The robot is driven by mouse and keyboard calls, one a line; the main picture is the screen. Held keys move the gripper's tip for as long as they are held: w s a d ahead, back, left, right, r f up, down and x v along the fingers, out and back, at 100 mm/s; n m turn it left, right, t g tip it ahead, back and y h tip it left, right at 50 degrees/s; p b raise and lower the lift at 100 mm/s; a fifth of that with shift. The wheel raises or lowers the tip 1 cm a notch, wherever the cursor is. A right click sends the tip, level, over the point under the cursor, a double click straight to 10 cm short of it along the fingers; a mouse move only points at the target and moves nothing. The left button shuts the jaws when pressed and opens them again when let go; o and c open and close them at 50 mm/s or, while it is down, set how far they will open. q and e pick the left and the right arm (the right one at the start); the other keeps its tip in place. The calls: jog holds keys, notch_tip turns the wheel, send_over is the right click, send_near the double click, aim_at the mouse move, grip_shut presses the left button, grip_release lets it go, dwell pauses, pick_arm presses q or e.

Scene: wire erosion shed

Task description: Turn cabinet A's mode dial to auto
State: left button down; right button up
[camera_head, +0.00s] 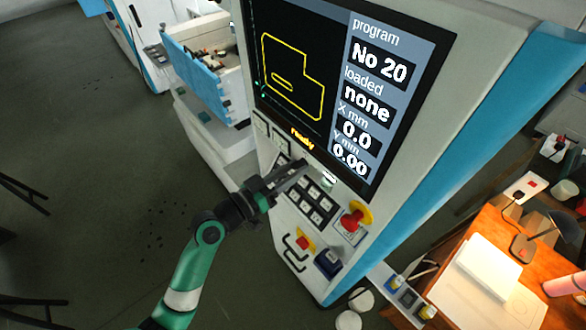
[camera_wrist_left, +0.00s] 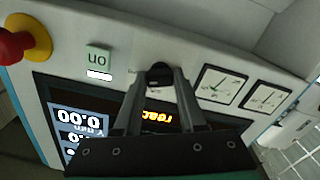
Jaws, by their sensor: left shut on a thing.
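My left gripper (camera_head: 299,168) reaches in from the lower left to the panel of a tall white and blue cabinet (camera_head: 430,160), just under its screen. In the left wrist view my left gripper (camera_wrist_left: 160,80) is shut on a small black round dial (camera_wrist_left: 158,68) set in the panel. Lettering beside the dial is too small and partly hidden to read, so its setting cannot be told. In the head view the fingers hide the dial. The screen (camera_head: 300,70) reads "No 20", "none" and "ready". My right gripper is not in view.
A pale green "on" button (camera_wrist_left: 98,58) and two gauges (camera_wrist_left: 222,85) flank the dial. A wooden desk (camera_head: 490,230) stands right; open floor lies left.

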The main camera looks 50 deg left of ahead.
pick_arm(q)
jog(key=shift+n, duration=0.3)
jog(key=n+p, duration=0.1)
jog(key=n, duration=0.2)
jog(key=shift+r+n+p, duration=0.1)
jog(key=shift+n+p, duration=0.2)
jog(key=shift+p, duration=0.1)
jog(key=n+p, duration=0.1)
jog(key=n, duration=0.3)
jog(key=shift+n+p, duration=0.3)
jog(key=shift+p, duration=0.1)
jog(key=n, duration=0.2)
jog(key=shift+n+p, duration=0.3)
jog(key=shift+p, duration=0.05)
jog(key=shift+n, duration=1.1)
jog(key=shift+c, duration=2.4)
grip_release()
